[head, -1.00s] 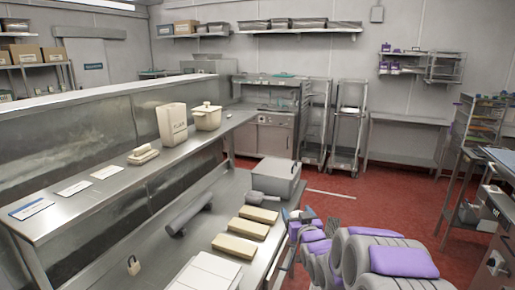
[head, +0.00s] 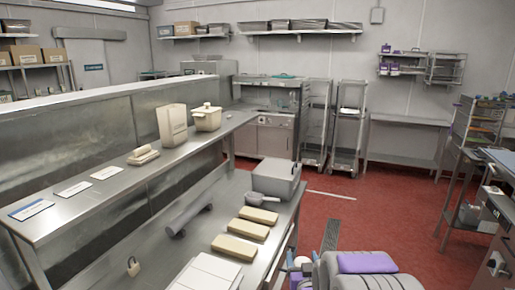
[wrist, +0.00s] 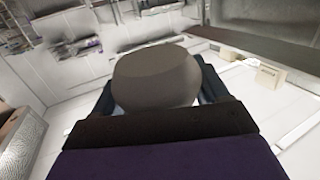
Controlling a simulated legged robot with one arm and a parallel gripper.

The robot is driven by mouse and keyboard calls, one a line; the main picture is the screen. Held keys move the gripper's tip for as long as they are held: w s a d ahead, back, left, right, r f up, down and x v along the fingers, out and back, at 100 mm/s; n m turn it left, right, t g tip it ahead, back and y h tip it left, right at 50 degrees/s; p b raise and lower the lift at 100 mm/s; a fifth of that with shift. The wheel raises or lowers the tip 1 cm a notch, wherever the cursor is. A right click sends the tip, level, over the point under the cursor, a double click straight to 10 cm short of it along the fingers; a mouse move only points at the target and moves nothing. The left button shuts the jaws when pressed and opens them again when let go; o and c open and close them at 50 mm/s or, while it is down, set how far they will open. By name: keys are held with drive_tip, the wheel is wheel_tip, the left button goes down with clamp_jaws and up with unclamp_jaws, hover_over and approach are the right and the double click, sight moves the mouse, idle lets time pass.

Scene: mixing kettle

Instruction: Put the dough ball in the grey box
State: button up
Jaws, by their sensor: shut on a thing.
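The dough ball (wrist: 155,77) fills the middle of the wrist view as a smooth, rounded, grey-beige lump. The dark fingers of my gripper (wrist: 155,95) are shut on it from both sides. In the head view, my gripper (head: 300,267) is low at the bottom edge, right of the counter, with a small pale part of the dough ball (head: 302,260) showing; my purple and grey arm covers the rest. The grey box (head: 275,180) stands at the far right end of the lower steel counter, farther away than my gripper. Its inside is not clearly visible.
Several tan blocks (head: 248,229) and a grey scoop (head: 262,200) lie on the counter before the box. A dark roller (head: 190,219) lies to the left. A raised shelf holds a paper bag (head: 172,124) and a cream pot (head: 207,118). Red floor is open to the right.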

drive_tip(key=shift+s+f, duration=0.3)
drive_tip(key=shift+f, duration=0.1)
drive_tip(key=shift+w+a+f+n+y, duration=0.15)
drive_tip(key=shift+w+a+n+y, duration=0.2)
drive_tip(key=shift+y, duration=0.15)
drive_tip(key=s+a+f+n+g+y, duration=0.2)
drive_tip(key=a+f+n+g+y, duration=0.2)
drive_tip(key=a+f+n+y, duration=0.45)
drive_tip(key=s+a+f+n+g+y, duration=0.2)
drive_tip(key=s+f+n+g+y, duration=0.1)
drive_tip(key=s, duration=0.4)
drive_tip(key=s+a+f+n+g+y, duration=0.3)
drive_tip(key=s+f+g+y, duration=0.1)
drive_tip(key=s+g, duration=0.3)
drive_tip(key=shift+s+a+f+n+p, duration=0.3)
drive_tip(key=shift+s+f, duration=0.25)
drive_tip(key=shift+s, duration=0.15)
